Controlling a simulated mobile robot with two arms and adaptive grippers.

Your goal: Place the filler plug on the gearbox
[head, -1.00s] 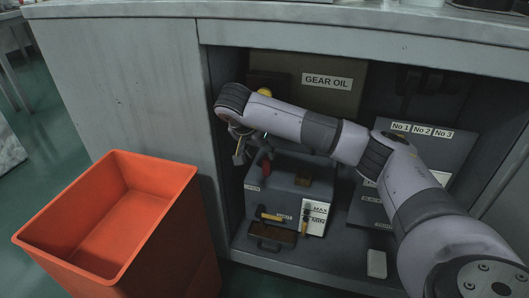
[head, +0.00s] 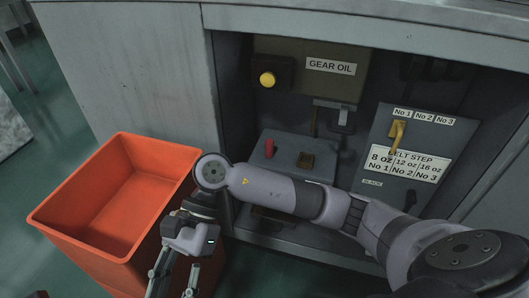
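The gearbox (head: 285,145) is a grey box on the cabinet floor, under the GEAR OIL sign. A small upright red cylinder (head: 269,149) and a small brown square piece (head: 306,160) are on its top. I cannot tell for sure which piece is the filler plug. My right gripper (head: 173,284) points down in front of the orange bin, left of and away from the gearbox. Its fingers are apart, with nothing seen between them; their tips are near the bottom edge. My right arm hides the gearbox's front. My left gripper is not in view.
The open orange bin (head: 68,192) looks empty and stands left of the cabinet. A yellow button (head: 267,79) sits left of the GEAR OIL sign (head: 331,67). A grey panel (head: 385,140) with a yellow lever (head: 397,132) stands to the right. The cabinet's counter edge overhangs.

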